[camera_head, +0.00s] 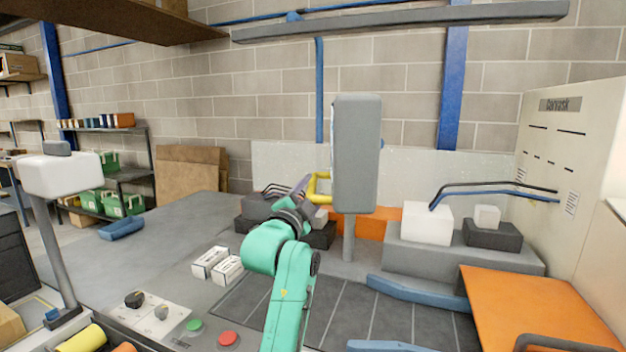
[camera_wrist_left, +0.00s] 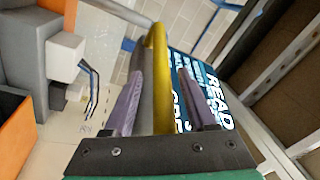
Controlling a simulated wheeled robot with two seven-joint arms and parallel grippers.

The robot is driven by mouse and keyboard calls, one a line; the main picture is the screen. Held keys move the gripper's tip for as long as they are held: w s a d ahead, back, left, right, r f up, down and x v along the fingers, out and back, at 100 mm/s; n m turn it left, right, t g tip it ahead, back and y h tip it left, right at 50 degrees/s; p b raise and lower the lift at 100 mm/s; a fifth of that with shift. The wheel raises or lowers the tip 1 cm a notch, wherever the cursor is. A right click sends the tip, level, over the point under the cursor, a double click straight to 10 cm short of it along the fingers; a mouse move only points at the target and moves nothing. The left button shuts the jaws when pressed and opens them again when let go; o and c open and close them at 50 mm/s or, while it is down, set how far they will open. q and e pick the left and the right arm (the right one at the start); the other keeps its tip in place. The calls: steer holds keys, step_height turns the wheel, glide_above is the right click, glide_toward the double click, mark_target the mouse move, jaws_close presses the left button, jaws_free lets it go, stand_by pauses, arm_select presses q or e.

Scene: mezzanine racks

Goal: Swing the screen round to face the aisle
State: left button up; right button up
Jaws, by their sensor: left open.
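The screen (camera_head: 357,155) is a thick grey panel on a grey post (camera_head: 348,240) in the middle of the head view. Its grey back or side faces me, with only a thin sliver of its left edge showing. A yellow handle (camera_head: 318,187) sticks out from its left side. In the left wrist view the screen's blue face with white lettering (camera_wrist_left: 209,85) shows behind the yellow handle (camera_wrist_left: 158,70). My left gripper (camera_wrist_left: 160,76) is open, its purple fingers on either side of the handle. In the head view the left gripper (camera_head: 301,187) is at the handle's left end. My right gripper is not in view.
White blocks (camera_head: 427,223) and bent blue and black pipes (camera_head: 495,188) stand right of the screen. An orange panel (camera_head: 535,305) is at front right. Switches and buttons (camera_head: 195,327) lie at front left. A grey beam (camera_head: 400,20) runs overhead.

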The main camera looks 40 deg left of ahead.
arm_select(q)
steer(key=shift+w+a+r, duration=0.1)
steer(key=shift+w+r, duration=0.05)
steer(key=shift+w, duration=0.1)
jaws_close()
stand_by(1.3)
